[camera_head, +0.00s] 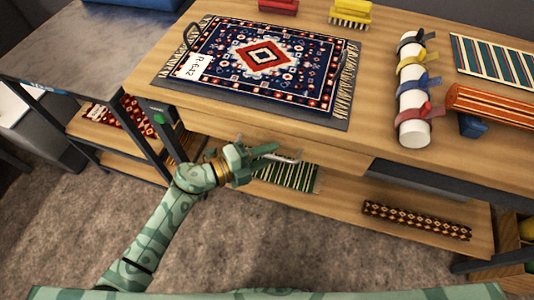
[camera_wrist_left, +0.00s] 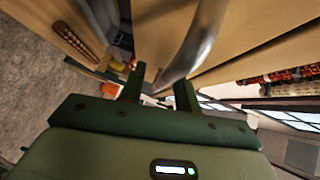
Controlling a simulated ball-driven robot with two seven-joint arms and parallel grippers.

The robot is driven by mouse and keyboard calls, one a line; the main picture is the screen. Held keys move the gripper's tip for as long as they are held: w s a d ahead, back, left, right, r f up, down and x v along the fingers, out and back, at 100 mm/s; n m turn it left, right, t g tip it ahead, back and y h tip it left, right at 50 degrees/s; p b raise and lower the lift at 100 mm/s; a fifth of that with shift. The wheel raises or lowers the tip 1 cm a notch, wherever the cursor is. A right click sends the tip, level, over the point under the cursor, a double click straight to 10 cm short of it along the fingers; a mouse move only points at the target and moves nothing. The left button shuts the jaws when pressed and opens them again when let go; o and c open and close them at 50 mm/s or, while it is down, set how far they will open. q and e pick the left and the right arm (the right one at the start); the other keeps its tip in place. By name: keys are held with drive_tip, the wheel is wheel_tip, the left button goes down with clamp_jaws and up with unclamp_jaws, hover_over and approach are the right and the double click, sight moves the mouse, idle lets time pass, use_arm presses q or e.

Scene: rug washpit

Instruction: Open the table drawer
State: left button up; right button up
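The table drawer (camera_head: 330,158) is a wooden front below the tabletop's near edge, and it looks shut. Its grey metal bar handle (camera_head: 291,157) sticks out from the front. My left gripper (camera_head: 268,153), pale green, is at the left part of the handle. In the left wrist view the curved handle (camera_wrist_left: 200,38) reaches down towards the gap between the two dark green fingers (camera_wrist_left: 160,88). The fingers are apart, one on either side of the handle's line. I cannot tell whether they touch it. My right gripper is in neither view.
On the wooden table lie a patterned rug (camera_head: 262,58), a white roll with coloured straps (camera_head: 413,95) and an orange striped roll (camera_head: 492,104). A lower shelf (camera_head: 345,200) holds a green striped rug (camera_head: 290,175) and a patterned roll (camera_head: 415,220). Carpeted floor (camera_head: 270,245) is clear in front.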

use_arm(q)
drive_tip(key=shift+d, duration=0.15)
clamp_jaws()
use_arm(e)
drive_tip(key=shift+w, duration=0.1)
use_arm(q)
drive_tip(key=s+a+p, duration=0.3)
drive_tip(key=s+a, duration=0.1)
drive_tip(key=s, duration=0.9)
drive_tip(key=s+a+p, duration=0.3)
drive_tip(key=s+a, duration=0.2)
drive_tip(key=s, duration=0.9)
drive_tip(key=shift+s, duration=0.25)
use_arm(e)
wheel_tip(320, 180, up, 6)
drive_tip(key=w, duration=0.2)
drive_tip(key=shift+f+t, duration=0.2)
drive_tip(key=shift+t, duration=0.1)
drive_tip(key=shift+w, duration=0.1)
use_arm(q)
unclamp_jaws()
